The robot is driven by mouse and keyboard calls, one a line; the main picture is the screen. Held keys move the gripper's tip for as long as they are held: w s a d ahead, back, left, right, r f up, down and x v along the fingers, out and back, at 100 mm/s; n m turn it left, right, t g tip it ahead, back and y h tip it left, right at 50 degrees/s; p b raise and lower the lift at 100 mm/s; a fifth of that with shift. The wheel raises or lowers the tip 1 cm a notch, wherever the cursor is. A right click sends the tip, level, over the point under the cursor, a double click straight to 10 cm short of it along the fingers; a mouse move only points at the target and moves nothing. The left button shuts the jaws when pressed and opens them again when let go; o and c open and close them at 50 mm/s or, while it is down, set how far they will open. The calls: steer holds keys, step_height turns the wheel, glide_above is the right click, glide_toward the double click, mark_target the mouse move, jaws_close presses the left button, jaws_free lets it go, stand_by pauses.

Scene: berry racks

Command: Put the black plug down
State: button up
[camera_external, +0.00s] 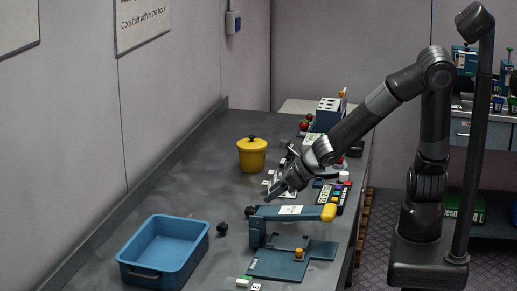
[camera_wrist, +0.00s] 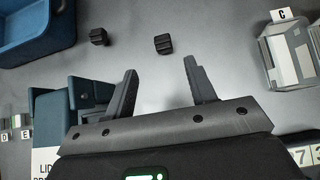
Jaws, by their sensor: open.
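Two small black plugs show on the grey worktop. In the wrist view one plug (camera_wrist: 163,44) lies just past my fingertips, roughly centred between them. The other plug (camera_wrist: 99,36) lies to its left, close to the blue bin (camera_wrist: 40,50). In the external view one plug (camera_external: 222,228) is right of the bin (camera_external: 202,255), and a dark piece (camera_external: 250,210), seemingly the other plug, is by the left end of the blue press. My gripper (camera_wrist: 160,69) is open with nothing between its fingers. In the external view it (camera_external: 272,195) is low over the worktop, behind the press.
The blue press (camera_external: 290,212) with a yellow handle end stands close in front of my gripper; it also shows in the wrist view (camera_wrist: 90,92). A yellow pot (camera_external: 252,155) stands behind. A grey-white block (camera_wrist: 288,58) marked C is at right. Bare worktop lies around the plugs.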

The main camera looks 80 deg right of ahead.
mark_target(250, 208)
steer(key=shift+d, duration=0.1)
steer(key=shift+x, duration=2.7)
steer(key=shift+f, duration=0.1)
steer(key=shift+d+x, duration=0.2)
steer(key=shift+x, duration=2.35)
steer(key=shift+w+a, duration=0.1)
steer(key=shift+c, duration=0.4)
